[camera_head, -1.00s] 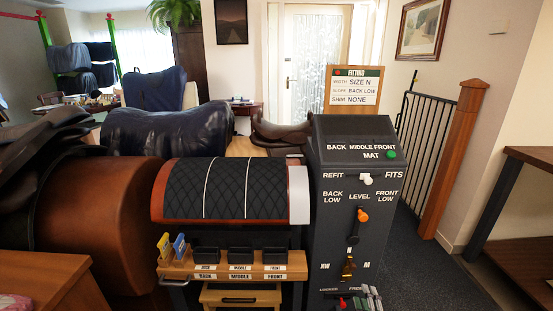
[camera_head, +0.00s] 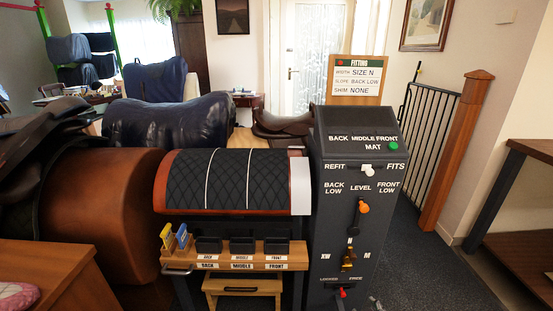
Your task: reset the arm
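Neither of my grippers shows clearly in the head view now. The dark control box (camera_head: 338,215) stands in the middle, with a green button (camera_head: 393,146) on its sloped top. Its white lever (camera_head: 368,171) sits between REFIT and FITS, nearer FITS. An orange knob (camera_head: 363,207) is under LEVEL. A brass slider (camera_head: 348,258) sits between XW and M. A red lever (camera_head: 341,293) is low, by LOCKED and FREE. The black quilted mat (camera_head: 228,180) lies over the barrel left of the box.
A brown leather barrel (camera_head: 98,205) stands left. Carpet is clear right of the box.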

